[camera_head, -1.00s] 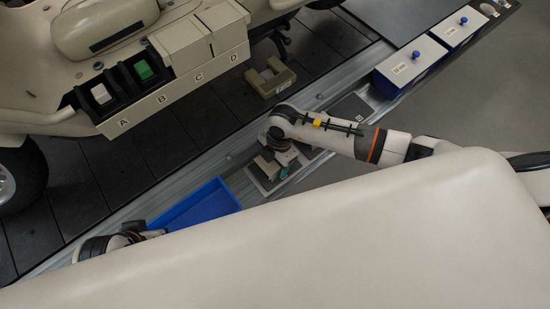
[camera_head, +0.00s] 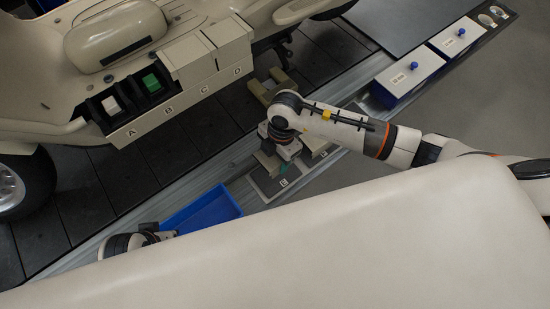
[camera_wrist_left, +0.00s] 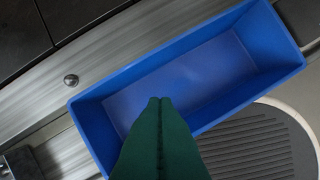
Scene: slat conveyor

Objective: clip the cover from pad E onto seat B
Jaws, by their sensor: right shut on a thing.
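My right gripper (camera_head: 281,165) is shut on a beige cover (camera_head: 267,159) and holds it over a grey pad (camera_head: 262,187) on the rail ledge. The pad's small label is too small to read, and the arm hides part of the cover. Seat B (camera_head: 152,82) is an open black socket with a green block inside, above the letter B on the vehicle's beige panel. My left gripper (camera_wrist_left: 160,103) is shut and empty above a blue bin (camera_wrist_left: 105,116); in the head view my body partly hides it.
Seat A (camera_head: 111,105) is an open black socket with a white block. Beige covers (camera_head: 208,52) sit over C and D. A beige bracket-like piece (camera_head: 262,92) lies near the vehicle's lower edge. Dark slats (camera_head: 190,135) are clear.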

